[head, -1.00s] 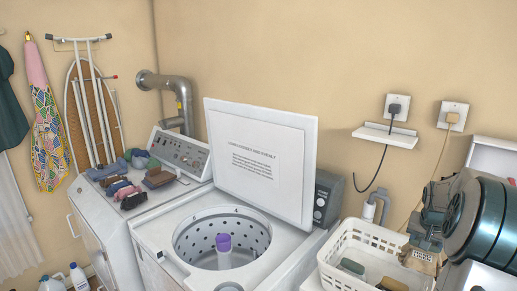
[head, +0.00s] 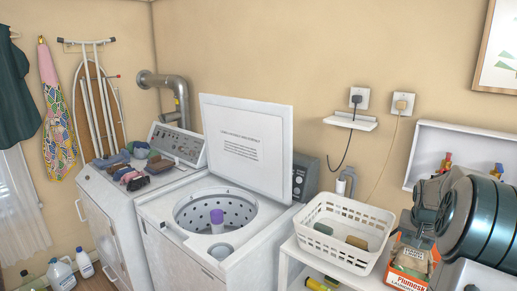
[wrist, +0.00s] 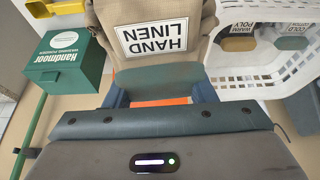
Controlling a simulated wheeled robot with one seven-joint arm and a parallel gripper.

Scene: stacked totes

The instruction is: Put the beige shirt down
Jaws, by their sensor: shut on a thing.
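The beige shirt (wrist: 150,38) is a folded cloth with a white label reading "HAND LINEN", upside down in the wrist view. My gripper (wrist: 160,82) is shut on it, with a blue-grey finger at each side. The shirt fills the top middle of the wrist view, beside the white basket.
The open washer (head: 175,225) holds a purple-topped agitator. Several folded clothes lie on the left machine. A green box (wrist: 72,55) shows in the wrist view.

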